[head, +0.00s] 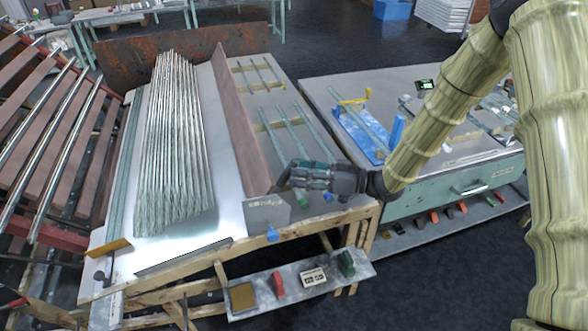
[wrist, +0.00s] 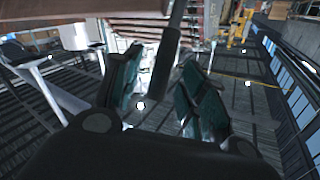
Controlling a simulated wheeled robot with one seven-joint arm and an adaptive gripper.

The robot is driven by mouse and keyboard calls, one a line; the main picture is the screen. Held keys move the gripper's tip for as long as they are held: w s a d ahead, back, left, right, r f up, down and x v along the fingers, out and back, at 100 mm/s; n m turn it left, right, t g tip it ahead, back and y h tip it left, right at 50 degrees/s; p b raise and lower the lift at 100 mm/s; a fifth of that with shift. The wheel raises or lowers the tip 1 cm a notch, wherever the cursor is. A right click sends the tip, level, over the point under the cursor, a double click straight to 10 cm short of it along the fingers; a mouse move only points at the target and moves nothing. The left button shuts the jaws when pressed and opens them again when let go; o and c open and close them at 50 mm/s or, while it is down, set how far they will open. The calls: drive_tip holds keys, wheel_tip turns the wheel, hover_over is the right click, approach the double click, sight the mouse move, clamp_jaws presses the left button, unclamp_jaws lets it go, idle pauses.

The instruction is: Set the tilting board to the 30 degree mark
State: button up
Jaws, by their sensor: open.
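My gripper (head: 284,190) is open, with green finger pads, above the front of the left bench in the head view. In the wrist view a dark rod-like handle (wrist: 166,65) shows between the spread fingers; I cannot tell whether they touch it. A silvery board (head: 225,215) with a bundle of glass tubes (head: 175,150) lies on the left bench. A blue board (head: 360,138) lies on the right bench. I cannot tell for certain which is the tilting board. A grey plate (head: 266,212) with dark marks is below my gripper; no degree mark is readable.
A brown upright divider (head: 236,125) stands left of my gripper, with several tubes (head: 290,127) on wooden strips behind it. A low shelf (head: 257,306) holds small blocks. A yellow piece (head: 108,248) is at the left bench's front corner.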

sight(289, 171)
drive_tip(key=shift+w+a, duration=0.2)
drive_tip(key=shift+a, duration=0.7)
drive_tip(key=shift+w+a, duration=0.15)
drive_tip(key=shift+a, duration=0.75)
clamp_jaws()
